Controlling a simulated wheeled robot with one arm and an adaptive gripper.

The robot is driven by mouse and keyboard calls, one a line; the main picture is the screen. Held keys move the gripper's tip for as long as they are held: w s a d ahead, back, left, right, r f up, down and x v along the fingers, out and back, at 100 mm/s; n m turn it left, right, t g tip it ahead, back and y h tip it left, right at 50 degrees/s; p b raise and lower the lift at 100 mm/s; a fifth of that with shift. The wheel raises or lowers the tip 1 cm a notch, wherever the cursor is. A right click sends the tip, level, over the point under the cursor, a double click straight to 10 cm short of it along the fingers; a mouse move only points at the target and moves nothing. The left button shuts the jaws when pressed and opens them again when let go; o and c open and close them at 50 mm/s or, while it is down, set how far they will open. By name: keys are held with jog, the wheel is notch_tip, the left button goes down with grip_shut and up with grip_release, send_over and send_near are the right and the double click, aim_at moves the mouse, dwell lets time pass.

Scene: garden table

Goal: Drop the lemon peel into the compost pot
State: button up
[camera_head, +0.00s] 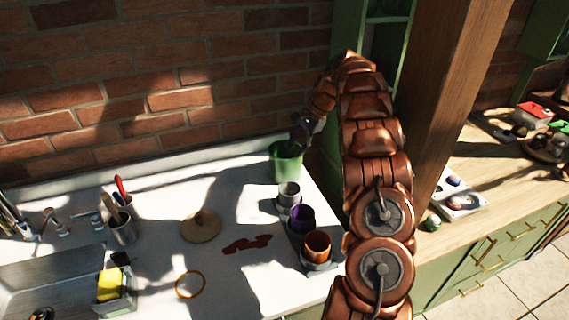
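A green pot (287,172), which looks like the compost pot, stands on the white counter near the brick wall. My arm reaches up and over from the right, and my gripper (301,142) is small and dark at the pot's rim, at its back right in the picture. The fingertips are too small and shaded to show whether they are open or shut. I cannot make out the lemon peel; it may be hidden in the gripper or inside the pot.
Grey (289,196), purple (302,219) and orange (317,246) cups stand in front of the pot. A round tan lid (201,227), a reddish-brown patch (247,244) and a ring (190,284) lie left. A utensil holder (122,231) stands by the sink (45,283). A wooden post (452,95) rises right.

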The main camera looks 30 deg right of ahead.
jog(key=shift+r, duration=0.1)
notch_tip(320, 180, up, 10)
dwell(0.6)
dwell(0.4)
jog(key=s+a+r+n+g+h, duration=0.1)
jog(key=s+a+n, duration=0.1)
jog(key=s+a, duration=0.45)
jog(key=s+a+r+n+g, duration=0.1)
jog(key=s+a+r+n, duration=0.15)
jog(key=a, duration=0.65)
jog(key=s+a+r+n+h, duration=0.1)
jog(key=s+a+n, duration=0.1)
jog(key=s+a, duration=0.45)
jog(key=s+a+f+n+h, duration=0.1)
jog(key=s+a+f+n, duration=0.2)
jog(key=s, duration=0.5)
jog(key=s+a+f+n+g+h, duration=0.1)
jog(key=s+a+f+n, duration=0.2)
jog(key=s, duration=0.6)
jog(key=s+a+f+n+h, duration=0.1)
jog(key=s+a+f+n, duration=0.2)
jog(key=s, duration=0.6)
jog(key=shift+a+g, duration=0.3)
jog(key=shift+g, duration=0.1)
